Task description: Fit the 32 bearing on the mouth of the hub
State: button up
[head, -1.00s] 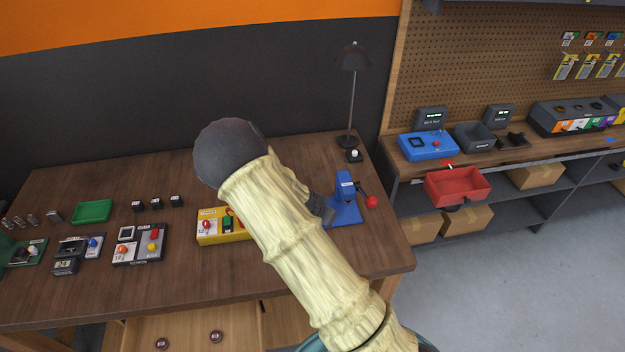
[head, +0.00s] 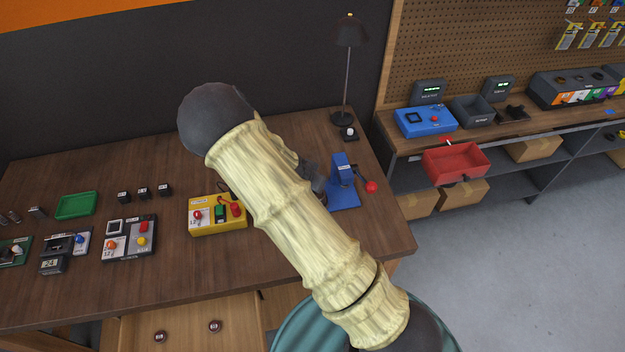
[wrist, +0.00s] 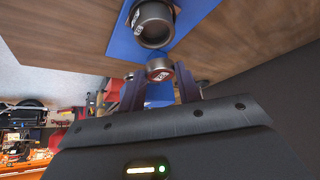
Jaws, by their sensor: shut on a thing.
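In the wrist view, my gripper (wrist: 160,76) is shut on a small dark metal ring with a pale label, the bearing (wrist: 159,66). The label is too small to read surely. The hub (wrist: 153,24) is a dark round cup with an open mouth on a blue plate (wrist: 185,12). The bearing shows just below the hub in the picture; a gap seems to lie between them. In the head view, the blue stand (head: 343,190) with a red-knobbed lever is right of my arm. My gripper (head: 314,178) there is mostly hidden behind the arm, and hub and bearing are hidden.
A yellow box (head: 217,222) with buttons stands left of my arm. A green tray (head: 76,205), small black blocks and control boxes are farther left. A lamp (head: 345,100) stands at the back. A red bin (head: 456,161) is on the shelving at right.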

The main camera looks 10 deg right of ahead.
jog(key=shift+f+b, duration=1.6)
jog(key=shift+f, duration=0.55)
jog(key=shift+s, duration=0.1)
jog(key=shift+a, duration=0.1)
jog(key=shift+f, duration=0.4)
dwell(0.5)
jog(key=o, duration=1.5)
